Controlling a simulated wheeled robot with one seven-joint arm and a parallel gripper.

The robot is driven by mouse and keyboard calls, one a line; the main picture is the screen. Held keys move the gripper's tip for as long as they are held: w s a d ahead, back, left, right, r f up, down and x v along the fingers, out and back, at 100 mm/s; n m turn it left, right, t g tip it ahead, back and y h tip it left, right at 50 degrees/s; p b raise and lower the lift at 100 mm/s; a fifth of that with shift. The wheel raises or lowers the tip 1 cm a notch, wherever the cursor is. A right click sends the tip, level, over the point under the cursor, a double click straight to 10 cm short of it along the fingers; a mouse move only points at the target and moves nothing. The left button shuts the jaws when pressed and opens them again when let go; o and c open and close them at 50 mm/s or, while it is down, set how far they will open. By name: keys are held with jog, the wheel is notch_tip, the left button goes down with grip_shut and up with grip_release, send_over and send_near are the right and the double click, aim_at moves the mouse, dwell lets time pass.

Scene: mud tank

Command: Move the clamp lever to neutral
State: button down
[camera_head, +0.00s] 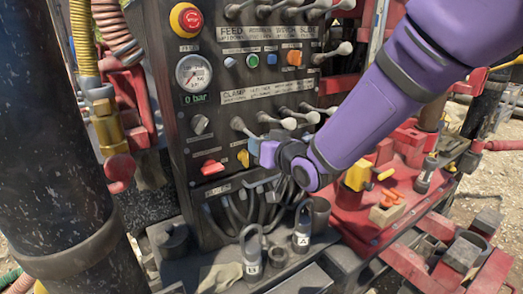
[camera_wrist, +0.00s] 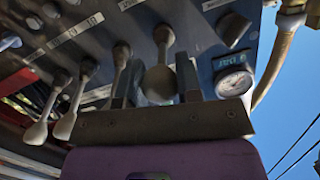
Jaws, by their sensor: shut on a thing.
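The clamp lever (camera_head: 241,125) is the leftmost lever of the lower row, below the CLAMP label plate, and its outer end is hidden at my gripper. In the wrist view the lever's round knob (camera_wrist: 159,84) sits between the two fingers of my gripper (camera_wrist: 160,88). My gripper is shut on this lever; it also shows in the head view (camera_head: 258,150), low in front of the panel. The lever tilts downward from its base toward the gripper. Its exact angle is hard to tell.
Other levers (camera_head: 290,123) of the lower row stand close to the right. The pressure gauge (camera_head: 193,72) and a 0 bar display (camera_head: 194,98) are on the panel at left. A red switch (camera_head: 212,167) and a yellow switch (camera_head: 243,158) sit below. Padlocks (camera_head: 252,252) stand on the ledge.

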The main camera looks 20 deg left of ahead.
jog(key=shift+r+g+h, duration=0.5)
jog(key=shift+r+h, duration=0.1)
jog(key=shift+r, duration=0.35)
jog(key=shift+w+a+r, duration=0.1)
jog(key=shift+r, duration=0.75)
jog(key=c, duration=0.8)
grip_release()
jog(key=v, duration=1)
jog(key=shift+s+d+r, duration=0.2)
jog(key=shift+d+r, duration=0.05)
